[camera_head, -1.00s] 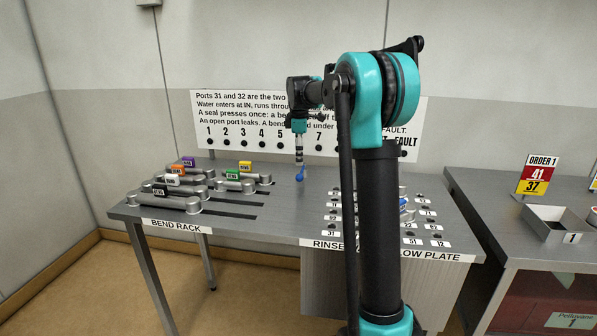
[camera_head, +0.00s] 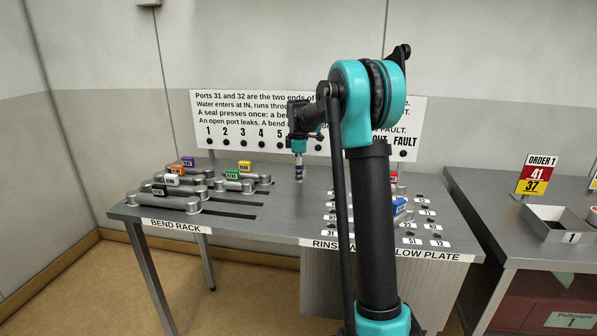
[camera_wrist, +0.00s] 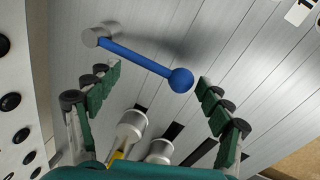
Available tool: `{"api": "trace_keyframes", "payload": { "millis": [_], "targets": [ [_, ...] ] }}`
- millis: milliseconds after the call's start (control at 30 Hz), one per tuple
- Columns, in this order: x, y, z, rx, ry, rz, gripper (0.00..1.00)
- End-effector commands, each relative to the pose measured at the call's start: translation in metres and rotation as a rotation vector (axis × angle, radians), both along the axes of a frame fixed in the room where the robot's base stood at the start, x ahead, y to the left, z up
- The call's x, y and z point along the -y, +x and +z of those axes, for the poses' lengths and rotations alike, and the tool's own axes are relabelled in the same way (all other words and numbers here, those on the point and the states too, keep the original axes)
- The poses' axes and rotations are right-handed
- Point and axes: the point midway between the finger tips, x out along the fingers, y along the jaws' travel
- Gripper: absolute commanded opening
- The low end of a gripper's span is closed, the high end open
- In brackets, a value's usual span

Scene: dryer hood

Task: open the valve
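The valve's blue lever (camera_wrist: 140,60) shows in the wrist view as a bar with a round knob at its right end. Its left end joins a grey cylindrical pivot (camera_wrist: 97,36) on the metal table. My gripper (camera_wrist: 157,68) is open, its fingers spread wide. The lever lies across the gap, with the pivot near the left fingertip and the knob just left of the right fingertip. I cannot tell whether a finger touches it. In the head view my gripper (camera_head: 299,178) points down close over the table and hides the lever.
Bend pieces with coloured tags (camera_head: 175,192) lie on the rack at left. The numbered plate (camera_head: 420,226) is at right, partly behind my arm. A lettered panel (camera_head: 245,135) stands behind. A second table (camera_head: 490,205) with an order sign is at far right.

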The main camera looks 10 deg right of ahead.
Motion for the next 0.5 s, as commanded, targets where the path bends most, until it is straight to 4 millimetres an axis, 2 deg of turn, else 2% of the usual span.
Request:
{"api": "trace_keyframes", "payload": {
  "millis": [67, 500],
  "targets": [
    [0.0, 0.0, 0.0001, 0.0, 0.0, 0.0, 0.65],
    [0.0013, 0.0024, 0.0004, 0.006, -0.001, -0.001, 0.1]
  ]
}}
